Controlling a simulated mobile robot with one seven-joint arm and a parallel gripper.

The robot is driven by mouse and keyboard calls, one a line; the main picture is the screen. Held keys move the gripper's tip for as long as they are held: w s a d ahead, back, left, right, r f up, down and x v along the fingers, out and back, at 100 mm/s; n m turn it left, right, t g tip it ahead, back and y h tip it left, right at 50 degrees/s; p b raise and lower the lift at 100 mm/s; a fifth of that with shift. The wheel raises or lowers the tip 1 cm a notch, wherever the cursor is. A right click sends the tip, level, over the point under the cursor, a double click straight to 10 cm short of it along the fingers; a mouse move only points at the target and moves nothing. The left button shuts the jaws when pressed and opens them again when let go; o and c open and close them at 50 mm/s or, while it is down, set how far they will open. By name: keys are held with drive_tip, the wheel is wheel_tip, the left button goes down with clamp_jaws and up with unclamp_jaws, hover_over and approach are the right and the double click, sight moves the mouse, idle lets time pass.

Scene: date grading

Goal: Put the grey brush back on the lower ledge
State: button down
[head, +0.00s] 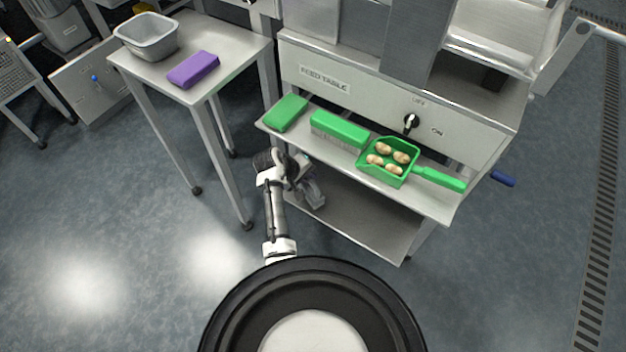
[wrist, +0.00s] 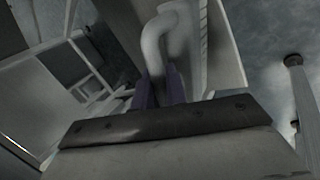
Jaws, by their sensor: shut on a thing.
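My gripper (wrist: 160,88) shows in the wrist view with its two purplish fingers closed on the pale grey, bent handle of the grey brush (wrist: 156,45). A pale strip that looks like bristles runs beside the handle. In the head view my gripper is mostly hidden by my own arm, at the left front of the feed table; a grey shape there (head: 314,194) looks like the brush, over the left end of the lower ledge (head: 372,228). The lower ledge is a bare grey shelf below the feed table's upper ledge. Whether the brush touches it I cannot tell.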

drive_tip(key=shift+w+d, duration=0.2)
drive_tip(key=shift+d, duration=0.1)
drive_tip(key=shift+w+d+f, duration=0.1)
drive_tip(key=shift+d+f, duration=0.05)
drive_tip(key=shift+f, duration=0.45)
drive_tip(key=shift+w+d+f, duration=0.15)
drive_tip(key=shift+d+f, duration=0.05)
drive_tip(key=shift+f, duration=0.35)
drive_tip(key=shift+w+d+f, duration=0.1)
drive_tip(key=shift+d+f, duration=0.05)
drive_tip(key=shift+f, duration=0.45)
drive_tip(key=shift+f+b, duration=0.2)
drive_tip(key=shift+b, duration=0.1)
drive_tip(key=c, duration=1.4)
unclamp_jaws()
drive_tip(key=shift+a+r, duration=0.15)
drive_tip(key=shift+r, duration=0.25)
drive_tip(key=p+v, duration=0.1)
drive_tip(key=v, duration=1)
drive_tip(key=shift+s+r+p, duration=0.2)
drive_tip(key=shift+p, duration=0.15)
